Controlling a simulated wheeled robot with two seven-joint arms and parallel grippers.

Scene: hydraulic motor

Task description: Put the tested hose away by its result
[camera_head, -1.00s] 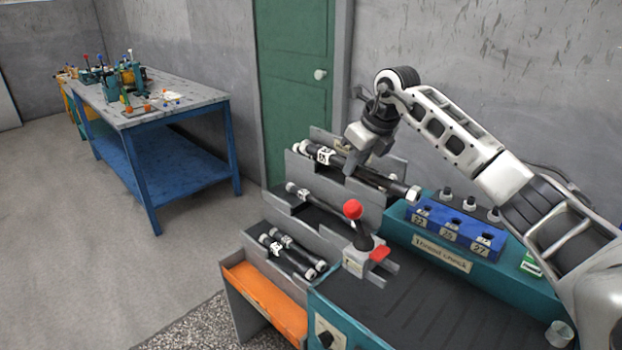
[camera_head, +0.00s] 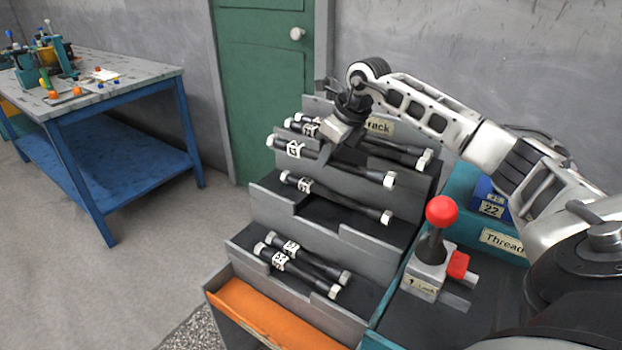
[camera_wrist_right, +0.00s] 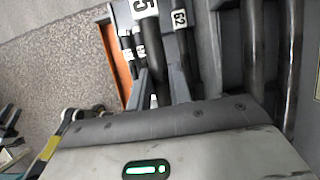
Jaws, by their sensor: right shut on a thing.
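My right gripper (camera_head: 335,150) is at the upper part of the grey stepped rack (camera_head: 262,205), pointing down. It is shut on a black hose (camera_head: 362,172) with pale end fittings and a white label, about mid-length. Whether this hose touches the tier below it is not clear. More hoses (camera_head: 412,155) lie on the top tier behind it. One labelled hose (camera_head: 345,202) lies on the middle tier. Two labelled hoses (camera_head: 305,273) lie on the lowest tier. The right wrist view shows a label ending in 5 (camera_wrist_right: 145,8) and another reading 62 (camera_wrist_right: 179,18). My left gripper is out of view.
An orange tray (camera_head: 255,315) sits at the rack's front. A red-knobbed lever (camera_head: 441,212) and a teal thread-check bench (camera_head: 462,190) with a blue block (camera_head: 487,190) stand on the right. A blue-legged table (camera_head: 110,100) stands at far left, with open floor between.

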